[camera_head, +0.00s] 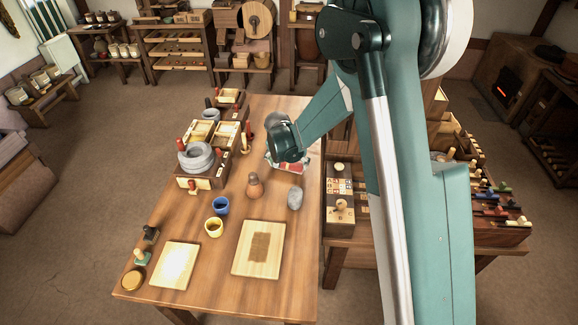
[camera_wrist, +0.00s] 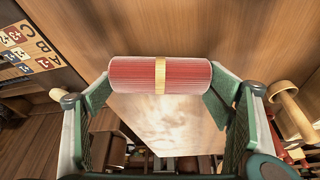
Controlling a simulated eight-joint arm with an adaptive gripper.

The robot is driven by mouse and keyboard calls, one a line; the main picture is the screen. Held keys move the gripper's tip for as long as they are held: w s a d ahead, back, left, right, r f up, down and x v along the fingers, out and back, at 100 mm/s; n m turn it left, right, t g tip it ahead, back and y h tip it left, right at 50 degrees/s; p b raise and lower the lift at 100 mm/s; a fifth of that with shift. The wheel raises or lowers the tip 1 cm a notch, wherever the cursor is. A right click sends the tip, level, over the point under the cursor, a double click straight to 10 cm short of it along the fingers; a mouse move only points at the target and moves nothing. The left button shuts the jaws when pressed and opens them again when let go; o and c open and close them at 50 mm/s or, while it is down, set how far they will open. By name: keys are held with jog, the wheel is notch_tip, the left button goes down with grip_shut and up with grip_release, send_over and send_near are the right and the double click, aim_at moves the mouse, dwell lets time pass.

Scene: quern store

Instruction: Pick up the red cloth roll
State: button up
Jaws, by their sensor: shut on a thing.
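The red cloth roll (camera_wrist: 132,78) has a pale tan band around its middle. In the wrist view it lies crosswise between the two green fingers of my gripper (camera_wrist: 160,84), which are shut on its ends. In the head view my gripper (camera_head: 285,152) is over the far right part of the wooden table (camera_head: 200,290). Only a bit of the red roll (camera_head: 301,168) shows there beside it, and the arm hides the rest. I cannot tell whether the roll touches the surface below.
Left of my gripper stand wooden boxes with a grey stone ring (camera_head: 197,156). A lettered box (camera_head: 340,190) stands to the right.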

aim_at(289, 162)
notch_tip(289, 162, up, 10)
jog(key=shift+f+p, duration=0.1)
jog(key=shift+p, duration=1)
